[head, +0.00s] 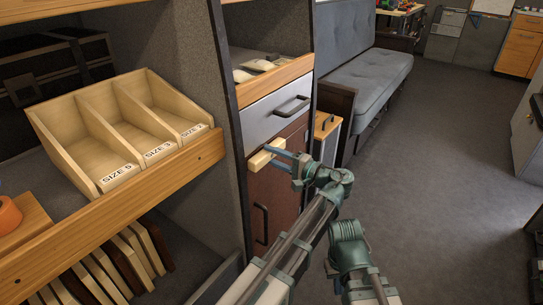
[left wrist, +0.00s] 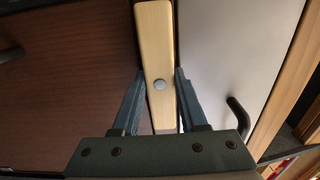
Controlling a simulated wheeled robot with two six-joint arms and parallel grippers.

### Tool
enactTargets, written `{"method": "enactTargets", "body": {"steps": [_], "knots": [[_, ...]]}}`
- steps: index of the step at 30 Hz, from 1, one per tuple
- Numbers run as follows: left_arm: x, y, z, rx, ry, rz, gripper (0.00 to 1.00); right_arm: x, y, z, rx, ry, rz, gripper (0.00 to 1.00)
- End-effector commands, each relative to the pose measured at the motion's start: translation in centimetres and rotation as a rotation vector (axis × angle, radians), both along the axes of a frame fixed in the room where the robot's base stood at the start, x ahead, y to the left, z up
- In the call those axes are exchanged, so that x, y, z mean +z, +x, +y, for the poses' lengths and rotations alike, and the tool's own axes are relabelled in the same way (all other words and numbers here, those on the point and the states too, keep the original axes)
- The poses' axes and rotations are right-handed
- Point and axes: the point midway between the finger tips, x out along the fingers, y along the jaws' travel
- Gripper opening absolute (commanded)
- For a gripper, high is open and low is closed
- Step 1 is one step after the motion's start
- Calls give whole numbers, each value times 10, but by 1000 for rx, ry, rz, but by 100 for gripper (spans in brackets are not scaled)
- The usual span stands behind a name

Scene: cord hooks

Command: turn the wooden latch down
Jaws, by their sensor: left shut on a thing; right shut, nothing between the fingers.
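The wooden latch (head: 259,161) is a pale block on the cabinet front, at the seam between the grey drawer above and the brown door below. It lies roughly level, along that seam. In the left wrist view the latch (left wrist: 157,45) runs up the middle, with a round grey pivot screw. My left gripper (head: 279,153) is shut on the latch, with one blue finger on each side of it; the fingers also show in the left wrist view (left wrist: 158,98).
The brown door (head: 280,190) has a dark upright handle (head: 261,224). The grey drawer (head: 262,119) has a dark handle (head: 292,105). A wooden sorting tray (head: 50,142) stands on the left shelf. A grey sofa (head: 350,70) is behind. Open floor lies to the right.

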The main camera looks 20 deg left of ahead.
Motion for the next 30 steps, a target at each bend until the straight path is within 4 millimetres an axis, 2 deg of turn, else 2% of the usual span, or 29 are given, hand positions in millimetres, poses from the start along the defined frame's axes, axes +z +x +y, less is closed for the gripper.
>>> {"method": "enactTargets", "body": {"steps": [1, 6, 30], "knots": [[0, 0, 0, 0, -1, 0, 29, 0, 0, 0, 0, 0, 0, 0], [0, 0, 0, 0, -1, 0, 0, 0, 0, 0, 0, 0, 0, 0], [0, 0, 0, 0, -2, 1, 0, 0, 0, 0, 0, 0, 0, 0]]}}
